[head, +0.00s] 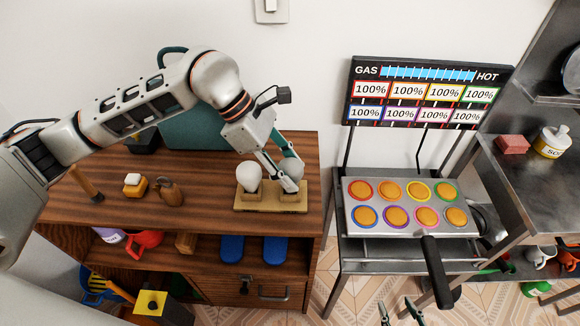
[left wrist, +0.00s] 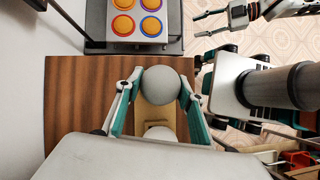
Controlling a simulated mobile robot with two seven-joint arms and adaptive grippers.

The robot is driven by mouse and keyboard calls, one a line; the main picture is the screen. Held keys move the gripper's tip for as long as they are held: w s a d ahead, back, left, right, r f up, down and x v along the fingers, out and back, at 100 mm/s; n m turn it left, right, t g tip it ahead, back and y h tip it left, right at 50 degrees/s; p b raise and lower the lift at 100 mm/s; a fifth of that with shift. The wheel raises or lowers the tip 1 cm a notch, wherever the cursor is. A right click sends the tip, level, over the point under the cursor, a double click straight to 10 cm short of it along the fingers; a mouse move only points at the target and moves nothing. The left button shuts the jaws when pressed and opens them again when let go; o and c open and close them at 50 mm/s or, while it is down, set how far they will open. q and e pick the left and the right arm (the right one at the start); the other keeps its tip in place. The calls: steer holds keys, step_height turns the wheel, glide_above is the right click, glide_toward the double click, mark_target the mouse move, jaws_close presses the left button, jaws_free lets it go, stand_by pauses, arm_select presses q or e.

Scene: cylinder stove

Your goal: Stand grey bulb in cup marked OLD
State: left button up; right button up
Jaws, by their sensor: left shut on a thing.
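The grey bulb (head: 292,168) is between the fingers of my left gripper (head: 291,178), which is shut on it. It also shows in the left wrist view (left wrist: 160,86), with a finger on each side. The bulb is at the right end of a light wooden stand (head: 245,206) on the brown cabinet. A white bulb (head: 249,176) stands upright in the stand's left cup. The fingers hide the base of the grey bulb, so I cannot tell whether it is seated. No OLD marking is readable. My right gripper (left wrist: 207,25) is open and empty, away from the stand.
A teal case (head: 200,130) stands behind. Right of the cabinet is a stove (head: 370,228) with several coloured rings and a gas panel (head: 430,92).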

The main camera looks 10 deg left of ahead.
arm_select(q)
steer(key=shift+f, duration=0.4)
steer(key=shift+f, duration=0.2)
steer(key=o, duration=1.2)
steer(key=v, duration=1.2)
